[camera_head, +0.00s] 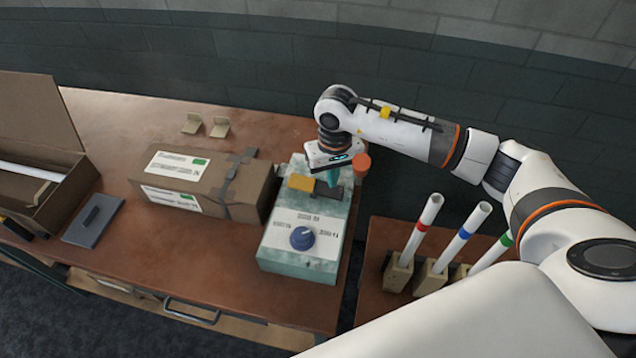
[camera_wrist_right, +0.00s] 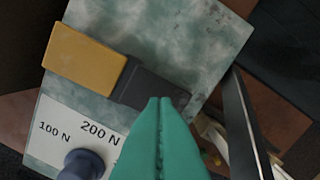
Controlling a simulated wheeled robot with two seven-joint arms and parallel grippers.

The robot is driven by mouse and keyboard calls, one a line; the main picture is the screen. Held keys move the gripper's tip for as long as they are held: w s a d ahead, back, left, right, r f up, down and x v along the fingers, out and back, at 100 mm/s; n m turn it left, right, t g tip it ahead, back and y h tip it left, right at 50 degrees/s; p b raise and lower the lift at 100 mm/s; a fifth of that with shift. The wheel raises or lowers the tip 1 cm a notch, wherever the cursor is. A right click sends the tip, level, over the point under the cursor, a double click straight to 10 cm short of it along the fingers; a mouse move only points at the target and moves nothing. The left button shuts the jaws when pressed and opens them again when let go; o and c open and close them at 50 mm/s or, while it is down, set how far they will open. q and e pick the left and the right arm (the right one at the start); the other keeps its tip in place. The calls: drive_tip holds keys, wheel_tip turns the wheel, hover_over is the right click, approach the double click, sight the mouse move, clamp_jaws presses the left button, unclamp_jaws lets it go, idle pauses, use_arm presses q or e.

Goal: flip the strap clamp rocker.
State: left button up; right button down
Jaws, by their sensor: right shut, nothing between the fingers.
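The strap clamp is a mottled green box (camera_head: 280,262) on the wooden table in the head view. Its rocker (camera_head: 301,183) has a yellow half and a dark grey half; it also shows in the right wrist view (camera_wrist_right: 84,58). A blue knob (camera_head: 302,238) sits on a white scale in front of the rocker. My right gripper (camera_head: 331,181) is shut and empty, with its green fingertips over the dark half. In the right wrist view the fingertips (camera_wrist_right: 160,101) overlap that half's near edge; I cannot tell whether they touch. My left gripper is out of view.
A taped cardboard box (camera_head: 243,196) stands left of the clamp. An orange-red round part (camera_head: 361,163) is beside my right gripper. Three banded white tubes (camera_head: 424,227) stand in holders at the right. An open carton (camera_head: 62,190) is at the far left.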

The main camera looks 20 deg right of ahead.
sight(332, 190)
drive_tip(key=shift+r+p, duration=0.95)
drive_tip(key=shift+r, duration=1.9)
